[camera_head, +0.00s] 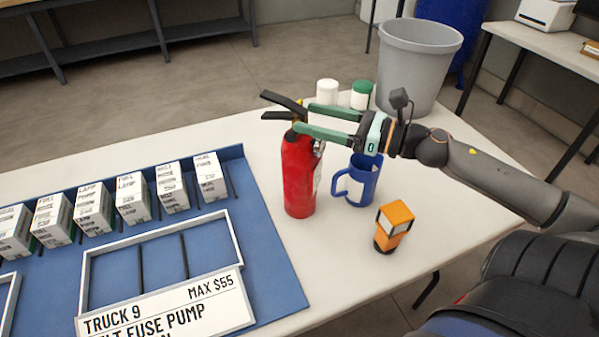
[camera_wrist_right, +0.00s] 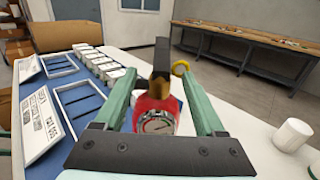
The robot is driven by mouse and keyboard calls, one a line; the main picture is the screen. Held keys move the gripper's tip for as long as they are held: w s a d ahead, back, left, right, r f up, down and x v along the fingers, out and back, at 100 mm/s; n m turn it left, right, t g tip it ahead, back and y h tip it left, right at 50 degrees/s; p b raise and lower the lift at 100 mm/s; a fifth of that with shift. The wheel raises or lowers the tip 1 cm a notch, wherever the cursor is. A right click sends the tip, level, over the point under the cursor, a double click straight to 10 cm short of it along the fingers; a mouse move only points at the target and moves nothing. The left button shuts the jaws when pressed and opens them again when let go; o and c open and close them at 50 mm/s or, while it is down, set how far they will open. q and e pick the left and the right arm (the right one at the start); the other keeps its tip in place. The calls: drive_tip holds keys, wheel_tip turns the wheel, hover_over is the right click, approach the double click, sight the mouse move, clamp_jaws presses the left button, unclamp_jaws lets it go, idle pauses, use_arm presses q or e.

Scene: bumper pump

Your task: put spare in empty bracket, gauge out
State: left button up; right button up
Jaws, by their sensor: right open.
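A red fire extinguisher (camera_head: 298,178) with a black handle and a brass-coloured valve stands upright on the white table, right of the blue mat. My right gripper (camera_head: 304,118) is open at its neck, level with the valve, with one finger on each side. In the right wrist view the extinguisher (camera_wrist_right: 155,104) stands between the green fingers of the gripper (camera_wrist_right: 154,76). Its round gauge (camera_wrist_right: 157,122) faces the wrist camera, and a yellow ring shows at the valve. I cannot tell whether the fingers touch it. No bracket shows. My left gripper is not in view.
A blue mug (camera_head: 362,182) and an orange-and-black device (camera_head: 394,226) stand right of the extinguisher. White and green-lidded containers (camera_head: 327,92) stand behind. Boxed parts and a framed price sign (camera_head: 170,308) are on the blue mat (camera_head: 262,262). A grey bin (camera_head: 415,70) is beyond.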

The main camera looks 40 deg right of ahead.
drive_tip(key=shift+b+x, duration=0.4)
drive_tip(key=shift+x, duration=1.3)
clamp_jaws()
drive_tip(key=shift+w+r, duration=0.1)
drive_tip(key=shift+r, duration=0.2)
